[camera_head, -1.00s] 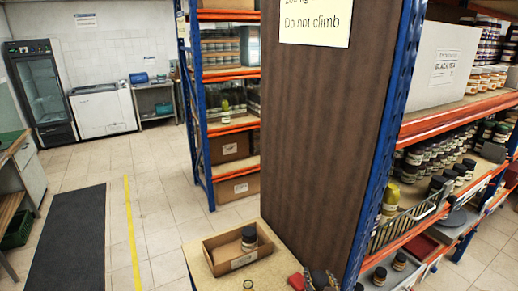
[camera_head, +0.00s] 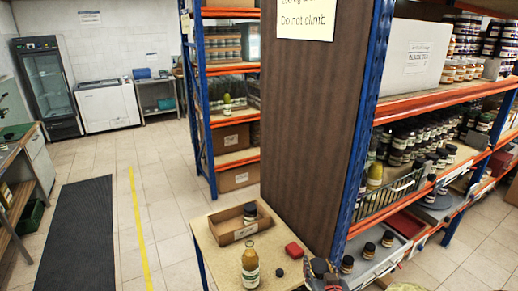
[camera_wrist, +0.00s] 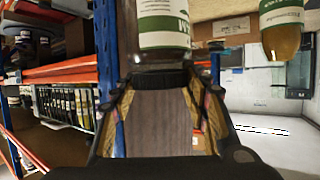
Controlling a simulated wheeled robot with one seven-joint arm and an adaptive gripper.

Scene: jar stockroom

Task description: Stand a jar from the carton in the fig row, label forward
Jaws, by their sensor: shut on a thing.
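The open carton (camera_head: 222,236) stands on a small wooden table in the head view, with one dark-lidded jar (camera_head: 250,212) showing inside it. My gripper (camera_head: 322,276) is at the bottom of the head view, right of the table and in front of the shelf post. In the wrist view my gripper (camera_wrist: 160,80) is shut on a jar (camera_wrist: 163,22) with a green and white label. Its dark end lies between the fingertips, and its far end is cut off by the frame. I cannot tell which shelf row is the fig row.
The right shelving holds many jars, a wire basket (camera_head: 385,200) and a grey tray (camera_head: 375,262). A brown panel (camera_head: 315,110) stands between the shelves.

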